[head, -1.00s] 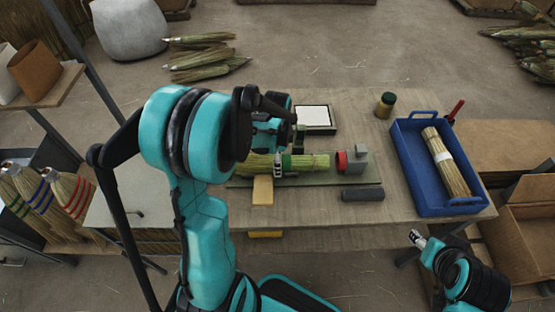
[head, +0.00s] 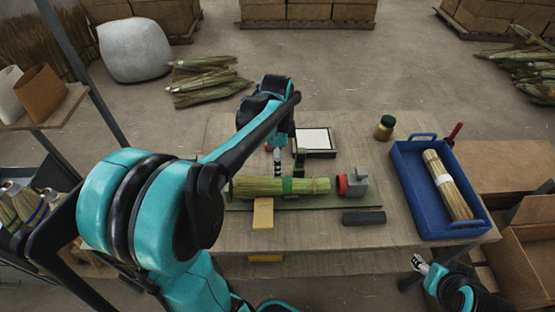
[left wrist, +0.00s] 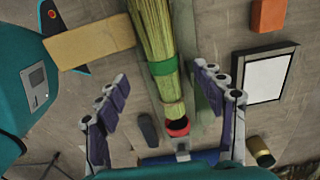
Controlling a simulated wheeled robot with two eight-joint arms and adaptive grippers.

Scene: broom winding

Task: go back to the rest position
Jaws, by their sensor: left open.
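My left gripper (head: 277,165) is open and empty in the head view, above the straw bundle's far side. In the left wrist view its two fingers (left wrist: 160,78) are spread wide, with the bundle below between them. The straw bundle (head: 255,187) lies flat along a green mat (head: 240,206) and has a green band (left wrist: 165,68) around it. Its right end is close to a red ring (head: 342,185) on a grey fixture (head: 358,179). My right gripper (head: 420,264) is at the lower right, off the table's front edge; its jaws are too small to read.
A blue tray (head: 409,190) at the table's right holds another bundle (head: 452,190) with a white band. A jar (head: 384,128), a white panel in a dark frame (head: 314,139), a tan block (head: 263,213) and a dark block (head: 364,218) are on the table (head: 310,236).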

